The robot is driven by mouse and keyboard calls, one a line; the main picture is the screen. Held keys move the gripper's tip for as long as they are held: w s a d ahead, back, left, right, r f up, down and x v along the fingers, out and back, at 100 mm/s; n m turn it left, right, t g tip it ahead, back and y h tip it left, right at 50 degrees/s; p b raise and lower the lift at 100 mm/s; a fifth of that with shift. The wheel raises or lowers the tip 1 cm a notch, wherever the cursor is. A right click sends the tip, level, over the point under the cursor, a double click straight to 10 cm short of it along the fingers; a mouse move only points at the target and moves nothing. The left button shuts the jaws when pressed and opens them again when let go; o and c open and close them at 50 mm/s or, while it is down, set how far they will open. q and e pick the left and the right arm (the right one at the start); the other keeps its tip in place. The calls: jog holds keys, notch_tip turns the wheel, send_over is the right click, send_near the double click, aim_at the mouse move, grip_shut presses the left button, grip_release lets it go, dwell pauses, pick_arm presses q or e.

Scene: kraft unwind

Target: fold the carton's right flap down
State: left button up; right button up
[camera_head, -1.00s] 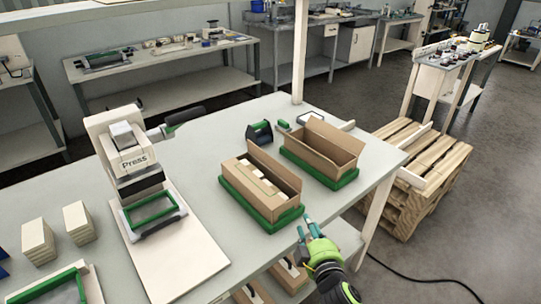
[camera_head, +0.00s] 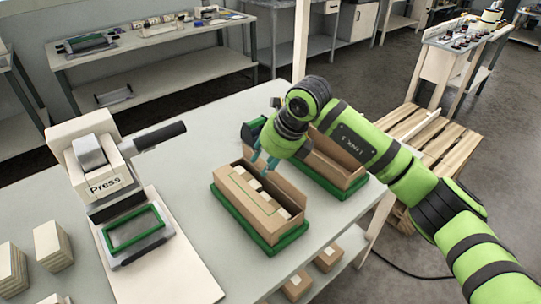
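The open brown carton (camera_head: 247,212) sits in a green tray (camera_head: 229,214) on the table and holds several pale pieces. A brown panel (camera_head: 288,190) stands up along its far right side; the upper left part of it is hidden behind my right gripper. My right gripper (camera_head: 264,163) points down at the carton's far end, its teal fingertips close to the panel. I cannot tell whether they touch it or how far apart they are. My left gripper is not in view.
A second open carton (camera_head: 341,165) in a green tray (camera_head: 346,190) stands behind, partly hidden by my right arm. A press (camera_head: 97,170) with a green frame (camera_head: 133,228) stands at left. Pale stacked blocks (camera_head: 52,246) lie farther left. A wooden pallet (camera_head: 440,150) is beyond the table.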

aim_at(271, 174)
jog(key=shift+h, duration=0.9)
jog(key=w+f+p, duration=0.1)
jog(key=w+d+f, duration=0.1)
jog(key=f, duration=0.1)
jog(key=w+f+p, duration=0.1)
jog(key=shift+d+f+p, duration=0.15)
jog(key=shift+d+p, duration=0.15)
jog(key=shift+d, duration=0.1)
jog(key=shift+w+a+f+t, duration=0.1)
jog(key=shift+w+f+t, duration=0.2)
jog(key=shift+f, duration=0.15)
grip_shut()
